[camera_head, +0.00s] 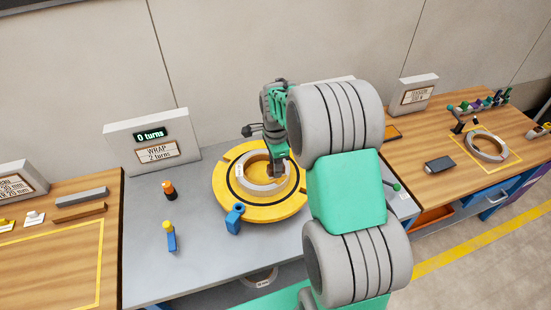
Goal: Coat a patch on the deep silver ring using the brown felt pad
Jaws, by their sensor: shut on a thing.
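A silver ring (256,186) lies flat on the round yellow turntable (226,194) on the grey middle bench. Another silver ring (472,147) lies inside a yellow outline on the right wooden bench. I cannot tell from this view which is the deep one. My gripper (279,169) points down at the far right part of the ring on the turntable. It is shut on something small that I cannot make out. Whether that touches the ring is unclear. I cannot identify a brown felt pad; a brown bar (80,212) lies on the left bench. My arm hides the turntable's right side.
A blue piece (234,217) stands at the turntable's front edge. An orange-and-black item (169,190) and a blue tool with a yellow top (171,238) stand left of it. A sign (154,142) reads "0 turns", "WRAP 2 turns". The bench's front left is clear.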

